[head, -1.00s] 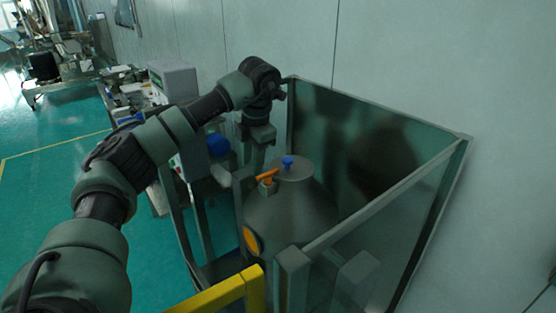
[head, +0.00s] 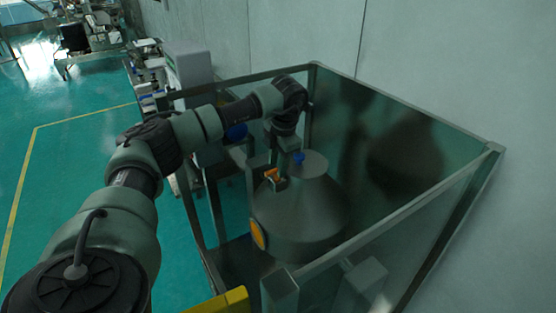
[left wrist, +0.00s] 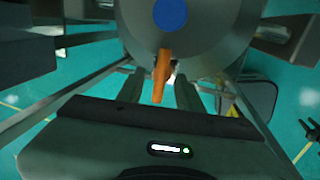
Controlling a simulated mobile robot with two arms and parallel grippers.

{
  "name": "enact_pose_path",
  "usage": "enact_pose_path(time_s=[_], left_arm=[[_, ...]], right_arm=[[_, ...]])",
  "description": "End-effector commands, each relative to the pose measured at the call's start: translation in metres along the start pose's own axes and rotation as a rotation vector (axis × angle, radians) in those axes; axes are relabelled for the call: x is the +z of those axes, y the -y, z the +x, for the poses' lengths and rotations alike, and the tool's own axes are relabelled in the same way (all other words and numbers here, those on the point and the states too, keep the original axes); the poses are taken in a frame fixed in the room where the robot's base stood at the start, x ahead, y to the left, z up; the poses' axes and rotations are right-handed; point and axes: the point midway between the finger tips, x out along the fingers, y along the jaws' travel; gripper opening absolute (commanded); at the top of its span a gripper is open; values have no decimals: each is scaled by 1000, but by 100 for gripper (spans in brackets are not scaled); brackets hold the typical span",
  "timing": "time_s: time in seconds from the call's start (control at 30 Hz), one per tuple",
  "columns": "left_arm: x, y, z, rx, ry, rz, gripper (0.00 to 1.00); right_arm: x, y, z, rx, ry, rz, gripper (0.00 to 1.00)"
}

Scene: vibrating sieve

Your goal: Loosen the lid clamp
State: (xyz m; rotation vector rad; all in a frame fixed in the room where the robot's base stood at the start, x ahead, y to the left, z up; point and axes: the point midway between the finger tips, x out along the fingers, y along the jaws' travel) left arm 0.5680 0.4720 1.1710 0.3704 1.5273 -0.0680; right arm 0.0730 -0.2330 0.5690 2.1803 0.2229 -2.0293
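The lid clamp has an orange lever (head: 273,174), on the near left of the grey conical lid (head: 312,190) of the sieve. In the left wrist view the orange lever (left wrist: 161,75) points toward my gripper from the lid, below the round blue knob (left wrist: 170,14). Contact cannot be told. My right gripper is not in view.
A metal frame with dark panels (head: 400,150) surrounds the sieve on the right and back, close to the wall. A yellow bar (head: 225,302) stands at the near edge. Benches with equipment (head: 187,70) are behind. Green floor (head: 80,160) is free on the left.

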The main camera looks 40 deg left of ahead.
Motion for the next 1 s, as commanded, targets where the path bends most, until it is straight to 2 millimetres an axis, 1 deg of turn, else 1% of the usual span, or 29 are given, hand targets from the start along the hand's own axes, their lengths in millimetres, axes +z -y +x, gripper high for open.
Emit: enact_pose_path(time_s=[0.2,0.3,0.37,0.4,0.43,0.77,1.0], left_arm=[[0,0,5,0,1,0,36],[0,0,4,0,1,0,36],[0,0,4,0,1,0,19],[0,0,4,0,1,0,8],[0,0,4,0,1,0,0],[0,0,5,1,4,18,0],[-1,0,6,0,23,117,0]], right_arm=[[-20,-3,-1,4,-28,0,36],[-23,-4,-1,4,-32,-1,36],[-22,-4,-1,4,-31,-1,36],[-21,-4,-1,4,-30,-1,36],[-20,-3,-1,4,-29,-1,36],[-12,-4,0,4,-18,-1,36],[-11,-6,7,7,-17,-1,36]])
